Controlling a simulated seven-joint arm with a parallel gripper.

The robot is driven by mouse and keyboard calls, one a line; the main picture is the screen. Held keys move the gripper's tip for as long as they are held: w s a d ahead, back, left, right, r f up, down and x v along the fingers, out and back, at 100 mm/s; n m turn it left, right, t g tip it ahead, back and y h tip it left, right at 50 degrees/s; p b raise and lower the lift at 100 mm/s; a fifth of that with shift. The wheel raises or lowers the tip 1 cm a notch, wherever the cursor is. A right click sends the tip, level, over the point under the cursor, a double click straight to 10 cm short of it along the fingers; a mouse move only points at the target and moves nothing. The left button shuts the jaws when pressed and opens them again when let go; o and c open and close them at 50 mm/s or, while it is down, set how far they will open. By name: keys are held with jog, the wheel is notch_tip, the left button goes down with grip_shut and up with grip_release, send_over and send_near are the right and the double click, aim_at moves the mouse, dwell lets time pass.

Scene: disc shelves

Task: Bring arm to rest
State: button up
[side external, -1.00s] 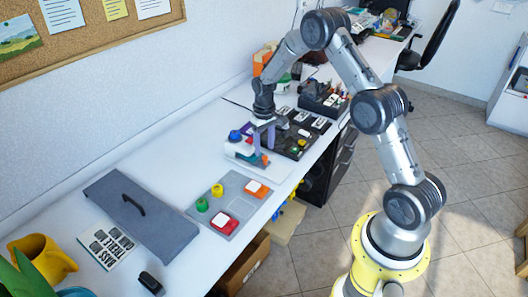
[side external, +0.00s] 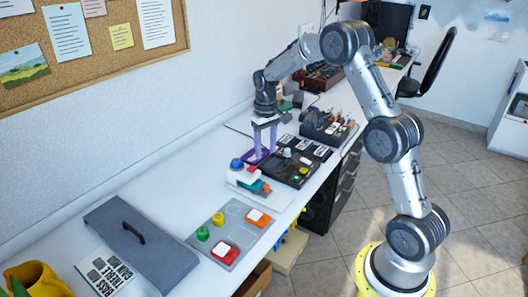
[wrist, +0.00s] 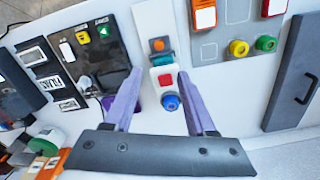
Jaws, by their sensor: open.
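My gripper (side external: 264,143) hangs with its purple fingers pointing down above the back part of the table. In the wrist view, the two fingers of my gripper (wrist: 158,82) are spread apart with nothing held between them. Beyond them is a white device (wrist: 165,76) with a blue knob, a red square and an orange part on a teal piece. The device (side external: 243,178) also shows in the side view, just in front of and below the fingers. The fingers appear clear of it.
A black panel (side external: 289,171) with buttons lies beside the device. A grey board (side external: 226,220) with coloured buttons lies nearer the camera, then a grey handled lid (side external: 155,245). A toolbox (side external: 328,128) stands behind. Bare table lies along the wall.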

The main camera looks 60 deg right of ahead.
jog(key=s+a+r+n+t, duration=0.1)
jog(key=s+a+r, duration=0.25)
jog(key=r, duration=0.25)
jog(key=s+a+r+t, duration=0.2)
jog(key=a+r, duration=0.2)
jog(key=r, duration=0.3)
jog(key=s+a+r+n+t, duration=0.1)
jog(key=s+a+r, duration=0.15)
jog(key=r, duration=0.35)
jog(key=s+a+r+n+t, duration=0.1)
jog(key=s+a, duration=0.2)
jog(key=s, duration=0.5)
jog(key=s+a+n+t, duration=0.1)
jog(key=s+a, duration=0.3)
jog(key=s, duration=0.5)
jog(key=s+f, duration=0.4)
jog(key=shift+s+f, duration=0.25)
